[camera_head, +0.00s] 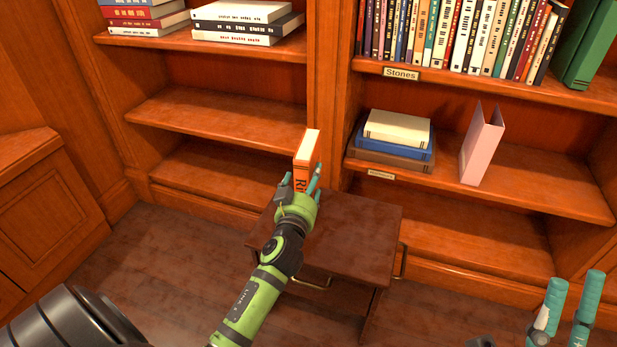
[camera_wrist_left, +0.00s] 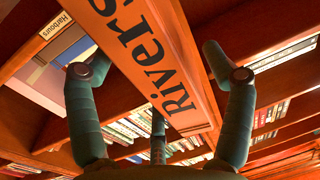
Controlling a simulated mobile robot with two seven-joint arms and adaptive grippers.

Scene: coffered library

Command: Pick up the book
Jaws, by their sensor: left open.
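An orange book (camera_head: 301,174) with a pale page edge on top stands upright on a small dark wooden table (camera_head: 365,228). Its spine, lettered "Rivers", fills the middle of the left wrist view (camera_wrist_left: 160,65). My left gripper (camera_head: 303,178) is open at the book, with teal fingers to the left and right of it. In the left wrist view the fingers (camera_wrist_left: 155,62) stand on either side of the spine, with gaps showing. The hand hides the book's lower part in the head view. My right gripper (camera_head: 576,282) is at the lower right, fingers apart and empty.
A bookcase stands behind the table. Its right shelf holds a pink book or folder (camera_head: 482,146) and a flat stack of books (camera_head: 397,128). More books (camera_head: 465,38) fill the shelf above. The left lower shelves (camera_head: 220,115) are bare. Floor (camera_head: 165,255) is clear to the left.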

